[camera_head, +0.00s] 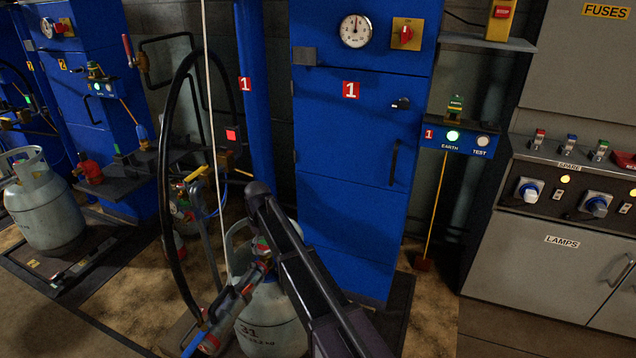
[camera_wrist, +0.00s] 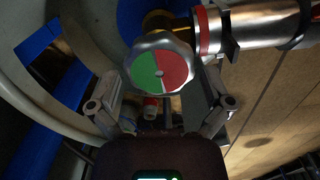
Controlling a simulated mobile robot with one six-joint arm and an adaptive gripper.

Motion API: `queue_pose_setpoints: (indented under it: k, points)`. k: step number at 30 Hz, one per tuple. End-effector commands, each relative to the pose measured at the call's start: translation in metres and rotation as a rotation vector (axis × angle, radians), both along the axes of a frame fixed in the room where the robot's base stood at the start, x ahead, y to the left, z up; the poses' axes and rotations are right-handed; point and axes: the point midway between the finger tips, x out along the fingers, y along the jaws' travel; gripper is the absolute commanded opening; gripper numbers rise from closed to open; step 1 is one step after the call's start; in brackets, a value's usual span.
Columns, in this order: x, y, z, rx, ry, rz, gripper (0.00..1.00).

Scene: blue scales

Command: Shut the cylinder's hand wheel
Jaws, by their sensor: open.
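The hand wheel (camera_wrist: 161,70) fills the upper middle of the wrist view. It is a knurled metal knob with a face that is part green, part red. My gripper (camera_wrist: 158,92) is open, with one finger on each side of the wheel's lower part. I cannot tell whether either finger touches it. A metal coupling with a red ring (camera_wrist: 203,31) runs off to the right of the wheel. In the head view the pale grey cylinder (camera_head: 270,328) stands at the bottom centre, partly hidden by my arm. The hand wheel cannot be made out clearly there.
A blue cabinet marked 1 (camera_head: 350,150) with a dial gauge (camera_head: 355,31) stands behind the cylinder. A black hose (camera_head: 166,190) loops down at its left. Another cylinder (camera_head: 45,210) stands at far left. A grey control cabinet (camera_head: 560,255) is at right.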

Motion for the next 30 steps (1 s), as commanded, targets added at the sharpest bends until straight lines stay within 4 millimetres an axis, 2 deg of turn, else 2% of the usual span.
queue_pose_setpoints:
  k: [30]
  points:
    - [-0.0015,0.0002,0.0000,0.000,0.000,0.690,1.00]
